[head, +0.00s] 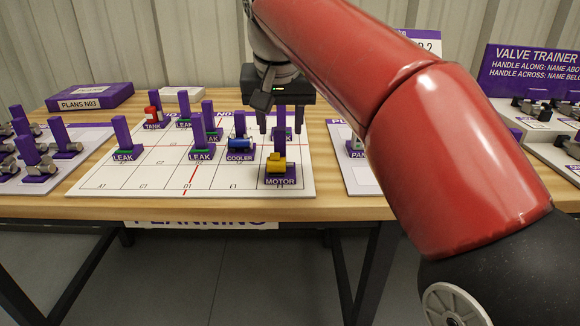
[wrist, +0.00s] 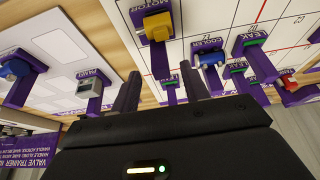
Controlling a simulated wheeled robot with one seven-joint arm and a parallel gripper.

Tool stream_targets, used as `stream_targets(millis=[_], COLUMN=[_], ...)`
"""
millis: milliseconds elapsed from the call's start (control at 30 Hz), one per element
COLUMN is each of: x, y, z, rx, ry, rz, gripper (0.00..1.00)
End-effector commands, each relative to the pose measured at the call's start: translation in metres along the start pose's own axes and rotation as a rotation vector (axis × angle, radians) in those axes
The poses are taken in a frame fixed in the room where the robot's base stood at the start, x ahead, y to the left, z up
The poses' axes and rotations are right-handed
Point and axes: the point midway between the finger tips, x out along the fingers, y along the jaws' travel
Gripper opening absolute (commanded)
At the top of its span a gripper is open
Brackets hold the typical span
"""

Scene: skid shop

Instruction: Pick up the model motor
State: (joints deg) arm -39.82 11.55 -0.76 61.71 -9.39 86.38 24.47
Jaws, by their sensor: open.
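The model motor (head: 277,163) is a yellow body on a purple base labelled MOTOR, with an upright purple post. It stands at the front right of the white gridded board (head: 140,180). The motor also shows at the top of the wrist view (wrist: 157,26). My gripper (head: 281,128) is open and points down at the post. In the wrist view, my fingers (wrist: 160,72) appear on either side of the purple post, with nothing gripped. I cannot tell how far down the post the fingertips are.
A blue cooler piece (head: 239,145) stands just left of the motor. Several green LEAK pieces (head: 202,152) and a red tank (head: 153,112) are farther left. A panel piece (head: 355,147) is on another board to the right. A purple box (head: 90,97) lies at back left.

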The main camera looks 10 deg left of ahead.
Motion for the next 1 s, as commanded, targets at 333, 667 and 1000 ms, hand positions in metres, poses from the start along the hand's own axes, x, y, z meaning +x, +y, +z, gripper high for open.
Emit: stream_targets(millis=[333, 667, 1000], x=[0.049, 0.055, 0.054], y=[-0.001, -0.001, -0.001], z=[0.008, 0.007, 0.007], rx=[0.0, 0.0, 0.0], ry=[-0.001, 0.001, 0.001], rz=[0.001, -0.001, -0.001], gripper=[0.45, 0.45, 0.01])
